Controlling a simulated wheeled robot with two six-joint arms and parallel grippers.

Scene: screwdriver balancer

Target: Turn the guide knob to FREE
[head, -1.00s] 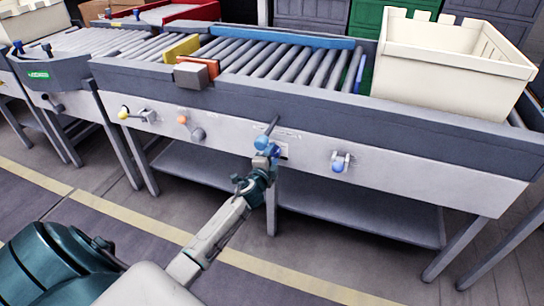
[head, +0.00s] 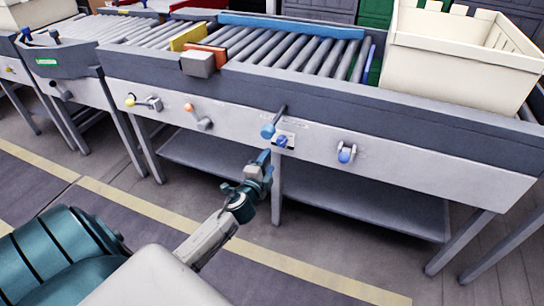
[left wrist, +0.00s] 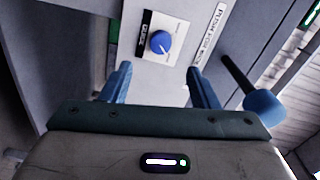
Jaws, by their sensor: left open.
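The round blue knob (head: 282,141) sits on a small white label plate on the front panel of the roller conveyor. My left gripper (head: 264,158) is open and empty, just below and left of the knob in the head view. In the left wrist view the knob shows beyond the gap between the two blue fingers (left wrist: 160,85), apart from them. My right gripper is not in view.
A lever with a blue ball end (head: 268,131) sticks out close left of the knob; it also shows in the left wrist view (left wrist: 262,104). Another blue-ended control (head: 345,154) is to the right. Orange (head: 189,107) and yellow (head: 130,101) ones are left. A cream crate (head: 455,55) stands above.

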